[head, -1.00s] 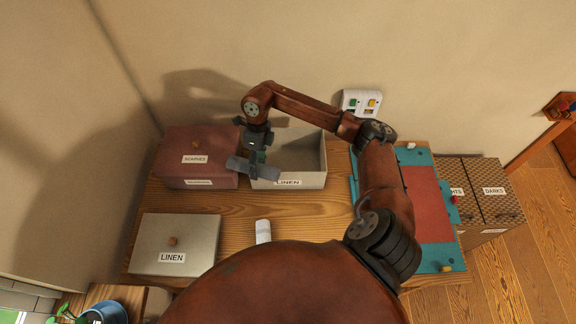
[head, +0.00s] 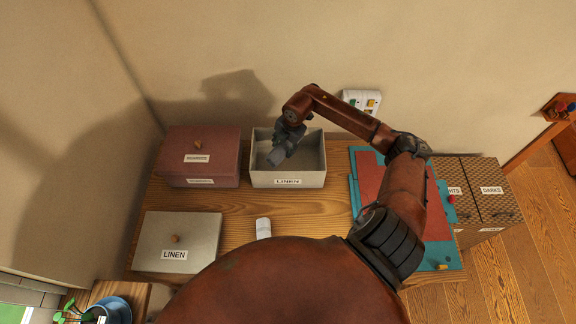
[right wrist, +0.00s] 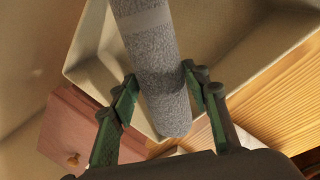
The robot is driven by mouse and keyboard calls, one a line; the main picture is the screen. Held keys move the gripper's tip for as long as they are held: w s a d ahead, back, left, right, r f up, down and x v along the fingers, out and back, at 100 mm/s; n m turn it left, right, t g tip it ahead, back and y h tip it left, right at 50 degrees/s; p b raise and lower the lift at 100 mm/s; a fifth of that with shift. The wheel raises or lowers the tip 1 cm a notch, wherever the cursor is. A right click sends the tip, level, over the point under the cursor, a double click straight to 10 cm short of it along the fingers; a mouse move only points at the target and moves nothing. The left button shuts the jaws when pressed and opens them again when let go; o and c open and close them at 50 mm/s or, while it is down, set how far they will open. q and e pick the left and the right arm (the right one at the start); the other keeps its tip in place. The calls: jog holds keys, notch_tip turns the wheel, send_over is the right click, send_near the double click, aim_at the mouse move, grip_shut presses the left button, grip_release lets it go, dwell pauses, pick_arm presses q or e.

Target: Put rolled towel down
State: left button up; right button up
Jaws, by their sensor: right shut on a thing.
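The grey rolled towel (head: 277,156) is held by my right gripper (head: 287,143) over the open linen box (head: 316,180). In the right wrist view the towel (right wrist: 158,72) is a fuzzy grey cylinder with a paler band, between the two green-sided fingers of the gripper (right wrist: 160,95). The pale box (right wrist: 98,40) lies behind it there. I cannot tell whether the towel touches the box floor. The box's label reads LINEN. My left gripper is not in view.
A closed red scarves box (head: 198,148) stands left of the linen box. A grey lid (head: 180,238) labelled LINEN lies at the table's front left. A small white roll (head: 263,228) is on the wooden table (head: 310,215). A teal and red board (head: 440,225) lies at right.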

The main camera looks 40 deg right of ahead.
jog(key=m, duration=0.2)
send_over(284, 167)
jog(key=s, duration=0.1)
jog(key=x, duration=0.2)
jog(key=s+x, duration=0.1)
jog(key=x, duration=0.4)
jog(key=shift+s+d+f, duration=0.3)
jog(key=shift+f, duration=0.1)
jog(key=shift+s+p+x, duration=0.2)
jog(key=shift+s+x, duration=0.05)
jog(key=shift+x, duration=0.85)
jog(key=shift+s+p+x, duration=0.2)
jog(key=shift+s+x, duration=0.05)
jog(key=shift+x, duration=0.9)
jog(key=shift+d+f, duration=0.15)
jog(key=shift+f, duration=0.05)
jog(key=o, duration=1.2)
jog(key=shift+c, duration=0.2)
jog(key=v, duration=1.2)
jog(key=shift+a+b, duration=0.2)
jog(key=shift+b, duration=0.1)
jog(key=shift+r, duration=0.1)
